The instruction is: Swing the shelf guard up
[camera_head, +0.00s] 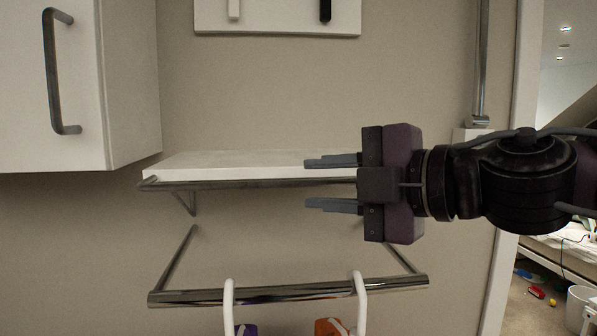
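A white wall shelf (235,163) is at the middle of the head view. A thin metal rail, which looks like the shelf guard (230,185), runs level along its front edge. My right gripper (318,183) comes in from the right, with its fingers open and pointing left. One finger shows above the rail and one below, so the rail's line passes between them. I cannot tell whether they touch it. The gripper hides the rail's right end. My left gripper is not in view.
Below the shelf, a thicker metal bar (300,291) on side arms carries two white hooks (228,305) with coloured items. A white cabinet (130,80) with a dark handle is at upper left. A hook board (280,18) is above. An opening to another room is at right.

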